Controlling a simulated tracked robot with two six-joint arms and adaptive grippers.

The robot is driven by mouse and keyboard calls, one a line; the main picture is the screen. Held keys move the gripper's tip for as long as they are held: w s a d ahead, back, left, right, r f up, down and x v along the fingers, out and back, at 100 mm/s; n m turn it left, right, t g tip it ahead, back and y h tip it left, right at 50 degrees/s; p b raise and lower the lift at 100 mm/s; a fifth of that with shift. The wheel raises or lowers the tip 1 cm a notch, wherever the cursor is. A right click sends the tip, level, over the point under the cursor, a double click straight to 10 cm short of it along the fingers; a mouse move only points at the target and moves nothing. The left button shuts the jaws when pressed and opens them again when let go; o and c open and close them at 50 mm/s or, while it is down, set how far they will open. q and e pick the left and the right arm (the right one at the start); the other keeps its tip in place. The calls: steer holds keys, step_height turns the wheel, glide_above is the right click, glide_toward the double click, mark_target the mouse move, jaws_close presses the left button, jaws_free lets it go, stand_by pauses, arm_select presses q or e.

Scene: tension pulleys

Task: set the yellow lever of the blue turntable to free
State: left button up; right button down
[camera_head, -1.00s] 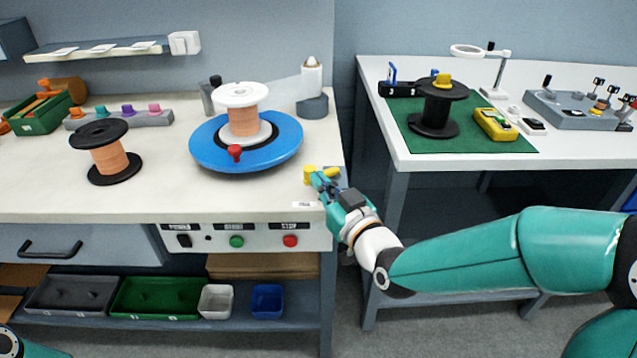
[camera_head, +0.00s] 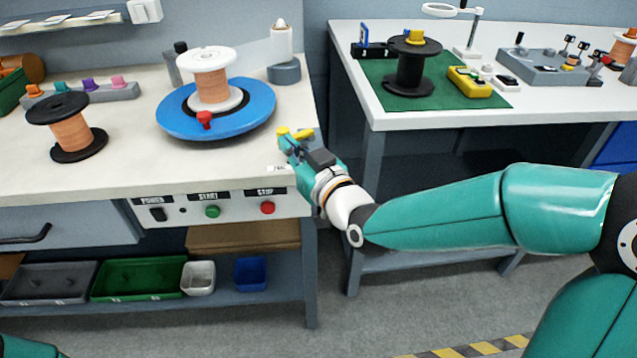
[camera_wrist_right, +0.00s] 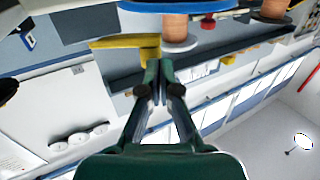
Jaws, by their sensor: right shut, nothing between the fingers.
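The blue turntable (camera_head: 171,124) stands on the white workbench and carries a white-flanged spool of copper wire (camera_head: 211,85). A red knob (camera_head: 204,119) sits at its front rim. The yellow lever (camera_head: 303,134) is at the bench's front right corner. It also shows in the right wrist view as a yellow bar with a block below (camera_wrist_right: 125,43). My right gripper (camera_head: 288,143) is shut and empty, with its fingertips at the lever; in the right wrist view the fingertips (camera_wrist_right: 158,65) are just below the yellow block. Whether they touch cannot be told. My left gripper is out of view.
A black-flanged copper spool (camera_head: 72,134) stands left of the turntable. The front panel holds a green button (camera_head: 212,212) and a red button (camera_head: 267,208). A second table (camera_head: 480,120) with a green mat stands to the right, across a gap.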

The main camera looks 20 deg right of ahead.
steer(key=shift+a+b+v, duration=0.5)
steer(key=shift+b+v, duration=1.6)
steer(key=shift+v, duration=4.3)
step_height(320, 180, down, 31)
steer(key=w+m+g+h, duration=0.1)
steer(key=w+g+h, duration=0.1)
steer(key=g, duration=0.6)
steer(key=s+a+f+m+g+y, duration=0.3)
steer(key=s+f+g, duration=0.6)
steer(key=s+f, duration=0.95)
step_height(320, 180, up, 22)
steer(key=w+a+p, duration=0.1)
steer(key=p, duration=2.2)
steer(key=shift+w+a+m+h, duration=0.2)
steer(key=shift+w+m+h, duration=0.1)
steer(key=shift+h, duration=0.1)
